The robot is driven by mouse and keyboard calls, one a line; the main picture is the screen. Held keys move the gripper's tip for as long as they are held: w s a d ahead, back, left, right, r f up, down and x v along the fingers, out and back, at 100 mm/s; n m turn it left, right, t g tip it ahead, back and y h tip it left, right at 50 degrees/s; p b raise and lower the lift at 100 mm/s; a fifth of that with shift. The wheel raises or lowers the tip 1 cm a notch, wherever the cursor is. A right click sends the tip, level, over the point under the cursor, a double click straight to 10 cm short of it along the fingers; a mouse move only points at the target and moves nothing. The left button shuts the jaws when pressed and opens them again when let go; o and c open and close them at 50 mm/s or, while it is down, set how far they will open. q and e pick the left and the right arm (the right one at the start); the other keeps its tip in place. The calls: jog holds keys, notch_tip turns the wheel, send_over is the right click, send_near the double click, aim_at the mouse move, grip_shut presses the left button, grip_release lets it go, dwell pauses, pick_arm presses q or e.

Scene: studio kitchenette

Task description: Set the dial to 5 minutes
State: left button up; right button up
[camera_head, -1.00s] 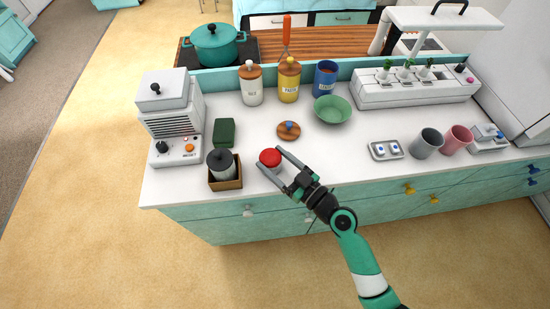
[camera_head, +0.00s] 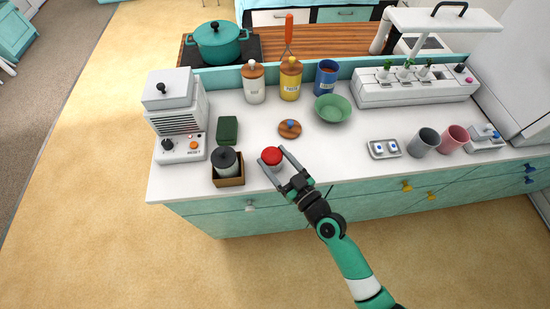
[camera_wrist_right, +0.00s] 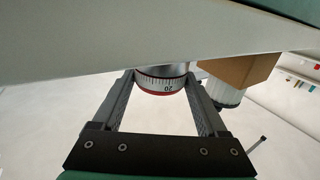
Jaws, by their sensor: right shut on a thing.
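The dial is a round kitchen timer with a red top (camera_head: 272,155), standing near the front edge of the white counter. In the right wrist view its silver scale ring (camera_wrist_right: 162,84) shows tick marks, a red band and the number 20. My right gripper (camera_head: 278,162) reaches it from the front right, shut with one finger on each side of the timer. In the wrist view the fingers (camera_wrist_right: 162,90) flank the scale ring. The pointer mark cannot be made out. My left gripper is not in view.
A brown box (camera_head: 230,182) holding a dark-lidded canister stands just left of the timer. A white appliance (camera_head: 180,148) with a knob is farther left. A wooden lid (camera_head: 289,129) lies behind. The counter right of the timer is clear up to a small switch tray (camera_head: 384,149).

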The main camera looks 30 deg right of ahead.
jog(key=shift+f, duration=0.15)
dwell(0.3)
jog(key=o, duration=1.3)
jog(key=shift+s, duration=0.1)
jog(key=s, duration=0.3)
jog(key=s+d+b, duration=0.1)
jog(key=s, duration=0.3)
jog(key=s+d, duration=0.1)
jog(key=s, duration=0.3)
jog(key=shift+s+b, duration=0.2)
jog(key=shift+b, duration=0.1)
